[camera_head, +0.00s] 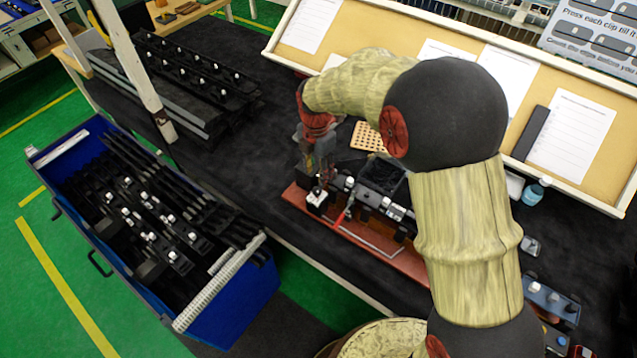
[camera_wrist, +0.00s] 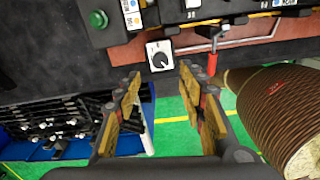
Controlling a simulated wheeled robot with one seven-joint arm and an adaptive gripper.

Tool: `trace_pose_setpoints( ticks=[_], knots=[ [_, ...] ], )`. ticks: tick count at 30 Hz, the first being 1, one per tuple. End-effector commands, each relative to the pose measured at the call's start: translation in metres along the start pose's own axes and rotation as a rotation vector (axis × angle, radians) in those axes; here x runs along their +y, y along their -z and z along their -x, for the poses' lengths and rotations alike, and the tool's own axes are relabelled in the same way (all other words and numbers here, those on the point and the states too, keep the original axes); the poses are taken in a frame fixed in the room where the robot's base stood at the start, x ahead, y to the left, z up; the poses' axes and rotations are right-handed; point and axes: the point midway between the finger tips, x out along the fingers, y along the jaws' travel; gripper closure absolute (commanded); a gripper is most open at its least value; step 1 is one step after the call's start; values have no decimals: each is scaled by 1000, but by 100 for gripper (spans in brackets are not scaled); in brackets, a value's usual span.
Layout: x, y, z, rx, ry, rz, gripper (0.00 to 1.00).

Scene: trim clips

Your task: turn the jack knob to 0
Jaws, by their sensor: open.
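The jack knob is a black dial on a small white plate (camera_wrist: 159,57), on the front of the fixture. In the wrist view a light pointer mark shows on the dial, but the scale is too small to read. In the head view the white knob box (camera_head: 317,197) is at the left end of the red-brown fixture base (camera_head: 400,258). My gripper (camera_wrist: 160,84) is open and empty, with its two fingers either side of the view and the knob beyond, between their tips. It appears apart from the knob. In the head view my gripper (camera_head: 318,165) is above the knob, partly blurred with the fixture.
A red-handled lever (camera_wrist: 213,50) stands just right of the knob, near my right finger. A green button (camera_wrist: 97,19) is at upper left. A sloped notice board (camera_head: 400,30) rises behind.

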Motion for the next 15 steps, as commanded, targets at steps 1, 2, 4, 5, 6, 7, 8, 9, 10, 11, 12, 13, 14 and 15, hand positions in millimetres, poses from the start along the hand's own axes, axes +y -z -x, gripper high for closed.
trace_pose_setpoints(
  ticks=[1, 2, 4, 5, 6, 7, 8, 9, 10, 11, 12, 13, 14, 15],
  knots=[
    [-1, 0, -3, 1, 2, 12, 60],
    [-1, 0, -4, 1, 2, 16, 60],
    [-1, 0, -11, 2, 3, 18, 60],
    [-1, 0, -15, 2, 4, 18, 60],
    [-2, 0, -20, 2, 5, 17, 60],
    [-2, 0, -25, 2, 5, 17, 60],
    [-2, 0, -30, 3, 5, 17, 60],
    [-2, 0, -37, 2, 5, 17, 60],
    [-1, 0, -41, 2, 4, 16, 60],
    [-1, 0, -46, 2, 4, 16, 60],
    [-2, 0, -51, 2, 4, 16, 60],
    [-2, 0, -56, 2, 4, 16, 60],
    [-1, 0, -60, 1, 4, 16, 60],
    [-1, 0, -64, 2, 4, 16, 60]
  ],
)
